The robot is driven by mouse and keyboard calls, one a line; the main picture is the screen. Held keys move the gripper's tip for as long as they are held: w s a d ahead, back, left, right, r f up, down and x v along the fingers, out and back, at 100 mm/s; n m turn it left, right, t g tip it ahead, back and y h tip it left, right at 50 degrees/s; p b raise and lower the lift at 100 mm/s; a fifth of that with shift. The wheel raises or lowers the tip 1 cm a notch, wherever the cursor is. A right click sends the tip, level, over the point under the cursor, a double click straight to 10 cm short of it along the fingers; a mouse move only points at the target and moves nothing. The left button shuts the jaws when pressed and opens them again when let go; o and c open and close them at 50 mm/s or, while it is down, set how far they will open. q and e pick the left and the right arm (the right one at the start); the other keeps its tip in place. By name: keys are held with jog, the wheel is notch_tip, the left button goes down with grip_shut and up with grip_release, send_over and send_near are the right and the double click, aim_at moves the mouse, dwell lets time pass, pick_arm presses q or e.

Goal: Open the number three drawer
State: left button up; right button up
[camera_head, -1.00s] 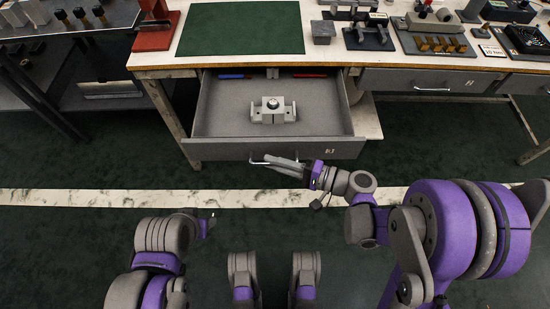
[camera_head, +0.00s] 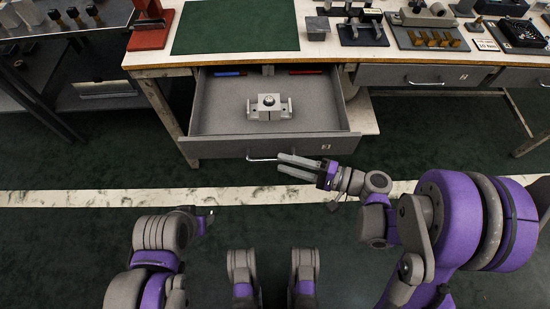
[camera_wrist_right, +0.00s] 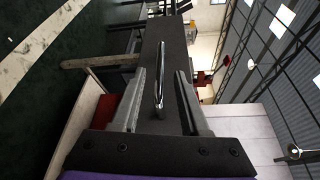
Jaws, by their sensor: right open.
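The grey drawer marked 3 (camera_head: 225,150) stands pulled out of the white-topped table. Its front bears a silver bar handle (camera_head: 262,158), which also shows in the right wrist view (camera_wrist_right: 161,75). My right gripper (camera_head: 281,162) is open just in front of the drawer front, its fingers close to the handle's right part. In the wrist view the handle lies between the two parted fingers (camera_wrist_right: 160,76), with no clear contact. A grey metal fixture with a round top (camera_head: 269,107) sits inside the drawer. My left gripper (camera_head: 207,216) shows only partly at lower left, away from the drawer.
Another drawer with a handle (camera_head: 426,82) is shut to the right. The tabletop holds a green mat (camera_head: 235,28), a red stand (camera_head: 150,28) and several fixtures at right. A dark shelf unit (camera_head: 100,75) stands at left. The green floor before the drawer is clear.

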jog(key=v, duration=0.6)
jog(key=shift+s+d, duration=0.1)
dwell(0.3)
